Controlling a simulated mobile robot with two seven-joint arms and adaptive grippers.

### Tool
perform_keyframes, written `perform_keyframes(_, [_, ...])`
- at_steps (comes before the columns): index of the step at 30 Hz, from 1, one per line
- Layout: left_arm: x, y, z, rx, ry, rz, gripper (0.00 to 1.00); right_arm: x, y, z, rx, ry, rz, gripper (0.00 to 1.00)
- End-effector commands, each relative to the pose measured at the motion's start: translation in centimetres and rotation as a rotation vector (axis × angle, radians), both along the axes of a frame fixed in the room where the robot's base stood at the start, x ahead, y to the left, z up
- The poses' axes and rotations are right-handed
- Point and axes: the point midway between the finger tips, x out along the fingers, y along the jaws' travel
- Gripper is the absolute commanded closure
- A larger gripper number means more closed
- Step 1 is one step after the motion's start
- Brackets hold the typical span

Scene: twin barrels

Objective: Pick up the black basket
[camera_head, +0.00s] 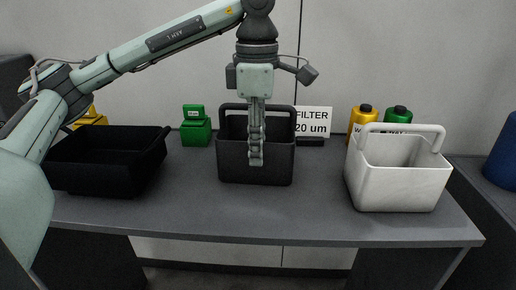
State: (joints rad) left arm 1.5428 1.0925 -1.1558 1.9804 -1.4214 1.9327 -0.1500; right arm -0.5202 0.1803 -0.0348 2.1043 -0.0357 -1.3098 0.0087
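The black basket (231,165) stands upright on the grey table near the middle, with its handle raised at the back. My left gripper (256,160) points straight down in front of the basket or over its near side, overlapping it in the picture. I see the gripper edge-on, so the gap between its fingers does not show. Whether it touches the basket cannot be told. My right gripper is out of view.
A black open tray (105,185) is at the left. A white basket (400,187) stands at the right. Green (196,130) and yellow (361,117) containers line the back by the wall. The grey table (270,215) is clear at the front.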

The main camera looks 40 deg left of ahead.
Motion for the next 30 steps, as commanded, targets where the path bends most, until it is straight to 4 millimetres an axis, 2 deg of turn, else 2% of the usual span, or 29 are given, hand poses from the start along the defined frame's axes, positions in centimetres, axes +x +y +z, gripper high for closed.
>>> perform_keyframes(3, [-0.2, 0.8, -1.8, 0.002, 0.003, 0.003, 0.72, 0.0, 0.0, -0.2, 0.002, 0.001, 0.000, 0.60])
perform_keyframes(6, [-0.2, 0.7, -3.0, 0.000, 0.002, 0.001, 0.72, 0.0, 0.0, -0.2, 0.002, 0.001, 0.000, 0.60])
perform_keyframes(15, [-0.1, 0.7, -3.6, 0.000, 0.000, 0.001, 0.72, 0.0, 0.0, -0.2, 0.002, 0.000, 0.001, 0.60])
perform_keyframes(22, [-0.1, 0.7, -3.6, 0.000, 0.000, 0.001, 1.00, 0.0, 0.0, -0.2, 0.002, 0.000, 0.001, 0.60])
perform_keyframes(30, [-0.1, 0.7, -3.6, 0.000, 0.000, 0.001, 1.00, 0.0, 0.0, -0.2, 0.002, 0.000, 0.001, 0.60])
